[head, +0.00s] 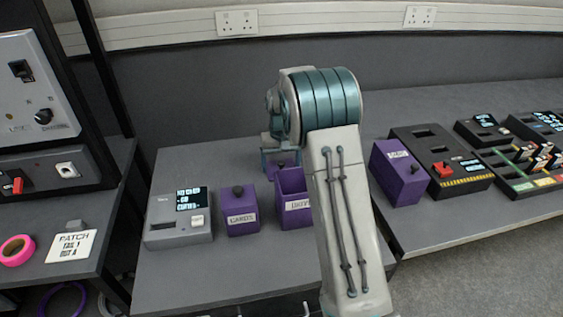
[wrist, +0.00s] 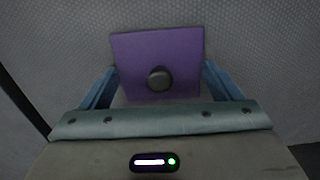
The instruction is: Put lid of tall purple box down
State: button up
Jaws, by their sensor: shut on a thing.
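The purple lid (wrist: 180,48), a flat plate with a dark round knob (wrist: 159,79), shows in the wrist view between the blue fingers of my gripper (wrist: 160,80), which is shut on it. In the head view my gripper (head: 271,152) is partly hidden by my arm, and a bit of purple with a dark knob shows just below it. An open purple box (head: 294,204) with a white label stands on the middle table, nearer the camera than my gripper. My arm covers its right side.
A lidded purple box labelled CARDS (head: 240,212) and a grey device (head: 179,218) stand to the left. The middle table's back left (head: 195,165) is clear.

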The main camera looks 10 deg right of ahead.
aim_at(281, 162)
jog(key=shift+f, duration=0.1)
jog(key=o, duration=0.8)
notch_tip(281, 162, up, 12)
jog(key=s+r, duration=0.4)
jog(key=s, duration=0.3)
jog(key=s+f, duration=0.1)
jog(key=s, duration=0.8)
jog(key=s+f+t, duration=0.1)
jog(key=s, duration=0.7)
jog(key=s+f+t, duration=0.1)
jog(key=s, duration=0.8)
jog(key=shift+s+a+p, duration=0.1)
jog(key=shift+s+p, duration=0.2)
jog(key=shift+p, duration=0.05)
